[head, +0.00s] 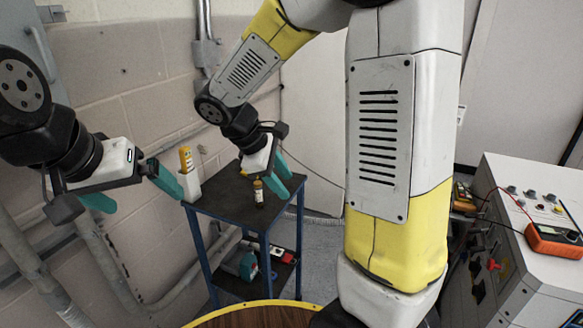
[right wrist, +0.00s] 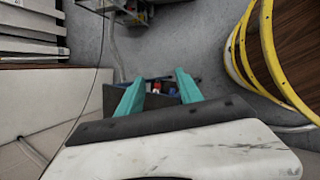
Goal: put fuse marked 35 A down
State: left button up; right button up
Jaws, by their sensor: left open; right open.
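A small brown fuse-like cylinder (head: 258,194) with a pale band stands upright on the dark top of a small blue-legged table (head: 228,205); its marking is too small to read. My right gripper (head: 289,187) is open, with its teal fingers just to the right of the cylinder and apart from it. In the right wrist view the open fingers (right wrist: 158,92) have nothing clearly held between them. My left gripper (head: 138,196) is open and empty, left of the table.
A white holder (head: 190,185) with a yellow piece (head: 186,158) stands at the table's left edge. Tools lie on the lower shelf (head: 255,282). A round wooden table edge (head: 260,316) is in front. A grey cabinet (head: 535,210) bears an orange meter (head: 556,240) at right.

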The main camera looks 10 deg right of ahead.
jog(key=s+d+r+m+t+y, duration=0.2)
jog(key=s+r+m+t+y, duration=0.2)
jog(key=s+r+m+y, duration=0.3)
jog(key=shift+s+r+m+t+y, duration=0.35)
jog(key=shift+s+r+m, duration=0.9)
jog(key=shift+s+m, duration=1.75)
jog(key=shift+s, duration=0.15)
